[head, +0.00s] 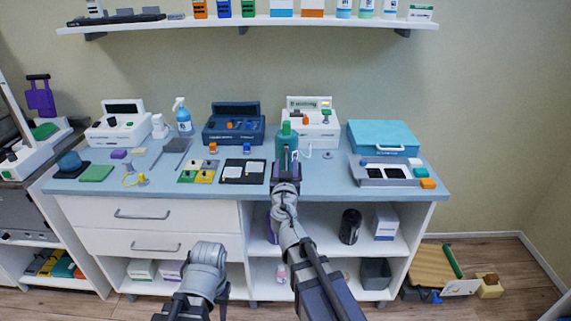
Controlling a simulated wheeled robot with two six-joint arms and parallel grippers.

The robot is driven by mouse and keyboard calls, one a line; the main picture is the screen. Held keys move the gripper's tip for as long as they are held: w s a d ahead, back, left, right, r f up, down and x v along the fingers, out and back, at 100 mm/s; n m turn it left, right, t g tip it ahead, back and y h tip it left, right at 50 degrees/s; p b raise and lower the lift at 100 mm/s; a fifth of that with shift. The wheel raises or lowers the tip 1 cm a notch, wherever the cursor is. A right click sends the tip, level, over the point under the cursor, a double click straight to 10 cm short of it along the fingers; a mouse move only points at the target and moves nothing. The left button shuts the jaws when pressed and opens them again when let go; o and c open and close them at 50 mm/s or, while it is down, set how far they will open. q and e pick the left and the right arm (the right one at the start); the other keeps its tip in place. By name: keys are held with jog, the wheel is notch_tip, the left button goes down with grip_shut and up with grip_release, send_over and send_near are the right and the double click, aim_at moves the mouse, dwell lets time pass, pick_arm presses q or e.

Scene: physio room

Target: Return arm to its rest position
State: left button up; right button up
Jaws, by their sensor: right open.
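My right arm reaches up from the bottom over the front of the counter (325,180). My right gripper (286,168) is open at its end, just in front of a green bottle (286,134). The bottle stands upright; its lower part is partly hidden by the gripper, and I cannot tell whether the fingers touch it. My left arm (205,262) shows only as a bent grey joint low in front of the drawers. The left gripper is not visible.
Behind the bottle stand a dark blue device (234,125) and a white device (322,135). A teal case (383,137) and a grey tray (368,176) sit to the right. A black-and-white card holder (243,171) lies left of the gripper. A wall shelf (200,24) hangs above.

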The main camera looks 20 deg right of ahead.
jog(key=s+a+f+g+h+p, duration=0.1)
jog(key=s+a+f+g+p, duration=0.1)
jog(key=s+f+g+p, duration=0.75)
pick_arm(q)
notch_tip(320, 180, up, 10)
pick_arm(e)
jog(key=s+a+f+n+g+y, duration=0.1)
jog(key=s+a+n+g+y, duration=0.1)
jog(key=s+a, duration=0.4)
jog(key=s+a+f+n+g+y, duration=0.1)
jog(key=s+a+n+g, duration=0.4)
jog(key=s, duration=0.8)
jog(key=shift+a+f+g+y, duration=0.25)
jog(key=shift+a+g+y, duration=0.35)
jog(key=shift+y, duration=0.3)
pick_arm(q)
jog(key=shift+f, duration=0.1)
pick_arm(e)
jog(key=shift+w, duration=0.1)
